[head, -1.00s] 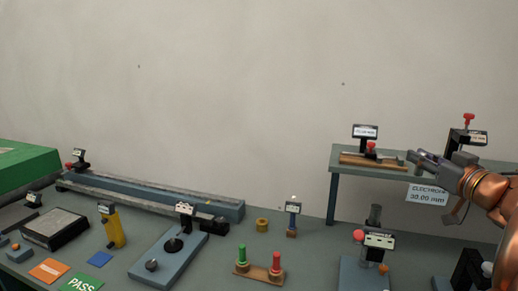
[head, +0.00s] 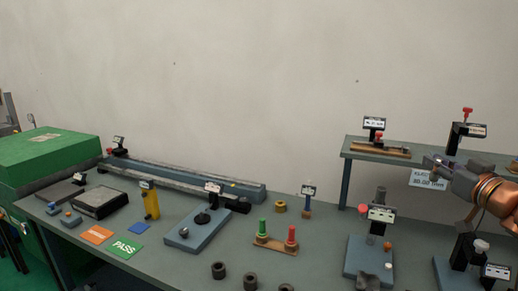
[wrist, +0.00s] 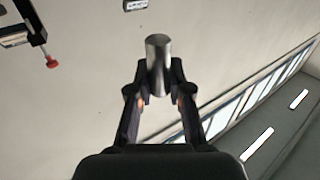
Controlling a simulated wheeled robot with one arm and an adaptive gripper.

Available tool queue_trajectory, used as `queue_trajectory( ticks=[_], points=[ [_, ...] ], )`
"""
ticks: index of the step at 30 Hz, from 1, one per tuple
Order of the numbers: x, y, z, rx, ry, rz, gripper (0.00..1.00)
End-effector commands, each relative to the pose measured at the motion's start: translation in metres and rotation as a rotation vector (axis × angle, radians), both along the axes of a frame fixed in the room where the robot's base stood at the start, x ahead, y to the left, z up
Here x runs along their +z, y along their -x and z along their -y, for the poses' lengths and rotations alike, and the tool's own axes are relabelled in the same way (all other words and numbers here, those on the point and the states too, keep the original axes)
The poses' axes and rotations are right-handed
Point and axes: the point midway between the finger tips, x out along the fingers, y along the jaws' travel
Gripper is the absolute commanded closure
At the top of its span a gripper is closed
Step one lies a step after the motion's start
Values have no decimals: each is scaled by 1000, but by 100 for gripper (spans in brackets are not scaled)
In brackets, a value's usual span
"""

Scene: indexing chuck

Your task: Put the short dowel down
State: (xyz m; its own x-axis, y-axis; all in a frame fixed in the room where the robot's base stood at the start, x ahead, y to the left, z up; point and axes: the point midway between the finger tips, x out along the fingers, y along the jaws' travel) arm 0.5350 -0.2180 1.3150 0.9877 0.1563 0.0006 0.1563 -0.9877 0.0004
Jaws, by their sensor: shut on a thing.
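My gripper (wrist: 160,95) is shut on a short dowel (wrist: 158,58), a plain shiny metal cylinder, in the wrist view. The dowel sticks out beyond the fingertips. In the head view my gripper (head: 436,164) is at the right, at the front of the raised shelf. The dowel is too small there to make out clearly. The wrist view shows wall and a window behind the dowel, and no surface touching it.
The raised shelf (head: 352,151) carries gauges with display tags. The bench (head: 150,240) below holds a long blue rail (head: 255,193), an orange card (head: 97,235), a green PASS card (head: 126,248), a peg stand (head: 275,246) and several dark rings. A green cabinet (head: 60,155) stands at left.

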Motion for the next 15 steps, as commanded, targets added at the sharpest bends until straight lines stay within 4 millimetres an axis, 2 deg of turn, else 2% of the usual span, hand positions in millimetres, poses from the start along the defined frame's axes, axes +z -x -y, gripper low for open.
queue_trajectory(
  ticks=[11, 15],
  points=[
    [-21, -24, -27, -12, -3, -2, 100],
    [-34, -42, -44, -21, -3, -1, 100]
  ],
)
